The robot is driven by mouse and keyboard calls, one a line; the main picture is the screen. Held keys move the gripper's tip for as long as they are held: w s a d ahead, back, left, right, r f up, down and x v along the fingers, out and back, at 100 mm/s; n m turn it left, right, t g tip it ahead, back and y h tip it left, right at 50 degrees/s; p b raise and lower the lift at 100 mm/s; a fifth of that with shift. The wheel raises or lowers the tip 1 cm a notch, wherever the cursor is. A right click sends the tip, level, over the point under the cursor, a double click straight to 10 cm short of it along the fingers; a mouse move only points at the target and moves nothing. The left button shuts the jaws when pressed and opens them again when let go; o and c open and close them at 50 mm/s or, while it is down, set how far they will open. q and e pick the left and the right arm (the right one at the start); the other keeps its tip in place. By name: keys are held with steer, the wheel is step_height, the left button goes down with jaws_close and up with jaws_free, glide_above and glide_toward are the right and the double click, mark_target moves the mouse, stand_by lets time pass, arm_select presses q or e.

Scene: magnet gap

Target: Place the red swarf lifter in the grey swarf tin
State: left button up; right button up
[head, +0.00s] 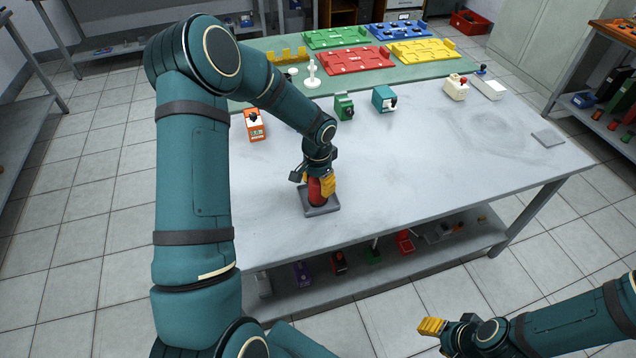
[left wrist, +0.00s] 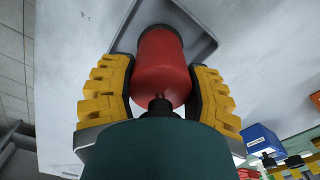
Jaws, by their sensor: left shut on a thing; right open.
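The red swarf lifter (head: 315,192) is a red cylinder with a black knob on top. It is upright between the yellow fingers of my left gripper (head: 320,183), which is shut on it. The lifter also shows in the left wrist view (left wrist: 162,68), between both fingers (left wrist: 160,90). Below it is the grey swarf tin (head: 332,207), a shallow square tray on the table; its rim shows in the left wrist view (left wrist: 204,28). The lifter's lower end is over or inside the tin; I cannot tell whether it touches the floor. My right gripper (head: 432,327) is open and empty, off the table's front.
On the grey table (head: 430,170) stand an orange block (head: 254,125), a green block (head: 344,106), a teal block (head: 383,99) and a cream block (head: 455,88). A flat grey plate (head: 548,138) lies at right. Coloured trays sit at the back. The table's middle is clear.

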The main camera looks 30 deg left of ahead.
arm_select(q)
steer(key=shift+f, duration=0.1)
steer(key=o, duration=1.3)
steer(key=shift+r, duration=0.3)
step_height(320, 180, up, 12)
steer(key=p, duration=0.2)
steer(key=shift+f+p, duration=0.15)
steer(key=shift+p, duration=0.15)
steer(key=shift+s, duration=0.1)
steer(key=shift+f, duration=0.1)
